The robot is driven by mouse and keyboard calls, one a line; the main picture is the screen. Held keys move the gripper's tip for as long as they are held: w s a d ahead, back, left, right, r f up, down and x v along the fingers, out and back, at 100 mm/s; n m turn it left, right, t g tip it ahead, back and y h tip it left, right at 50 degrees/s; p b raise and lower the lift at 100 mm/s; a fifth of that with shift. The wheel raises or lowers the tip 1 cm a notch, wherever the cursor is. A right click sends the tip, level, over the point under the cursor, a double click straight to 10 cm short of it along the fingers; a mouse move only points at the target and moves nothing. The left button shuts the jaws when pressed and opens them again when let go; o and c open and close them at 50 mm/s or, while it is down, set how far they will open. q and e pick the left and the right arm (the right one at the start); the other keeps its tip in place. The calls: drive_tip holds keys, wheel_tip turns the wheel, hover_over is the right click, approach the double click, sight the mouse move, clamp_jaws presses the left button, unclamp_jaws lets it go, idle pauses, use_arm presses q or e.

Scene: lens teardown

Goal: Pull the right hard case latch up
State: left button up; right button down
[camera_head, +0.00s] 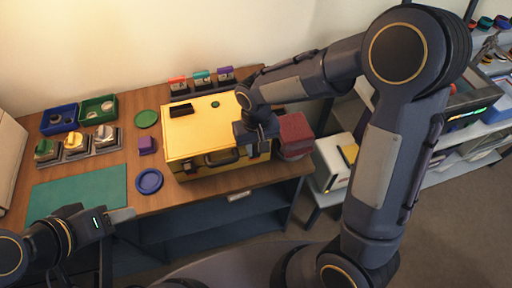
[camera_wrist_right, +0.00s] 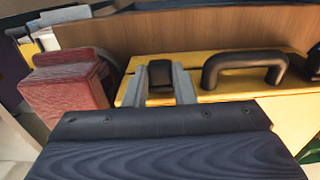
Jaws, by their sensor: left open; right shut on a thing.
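The yellow hard case (camera_head: 190,135) stands closed on the wooden table, with its black handle (camera_head: 222,158) on the front face. In the right wrist view the case (camera_wrist_right: 210,97) shows the right latch (camera_wrist_right: 160,72), a black piece beside the handle (camera_wrist_right: 245,62). My right gripper (camera_wrist_right: 160,88) has its two grey fingers on either side of that latch, shut on it. In the head view my right gripper (camera_head: 258,145) is at the case's front right and hides the latch. My left gripper (camera_head: 128,216) is open and empty near the table's front left, away from the case.
A dark red box (camera_head: 295,132) stands close right of the case; it also shows in the right wrist view (camera_wrist_right: 65,95). A blue dish (camera_head: 149,181), purple block (camera_head: 146,145) and green mat (camera_head: 75,188) lie to the left. Small bottles (camera_head: 201,78) stand behind the case.

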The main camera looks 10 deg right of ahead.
sight(256, 150)
drive_tip(key=c, duration=1.2)
unclamp_jaws()
wheel_tip(256, 150, up, 8)
drive_tip(key=shift+f+b, duration=0.2)
drive_tip(key=shift+b, duration=0.15)
drive_tip(key=shift+r, duration=0.1)
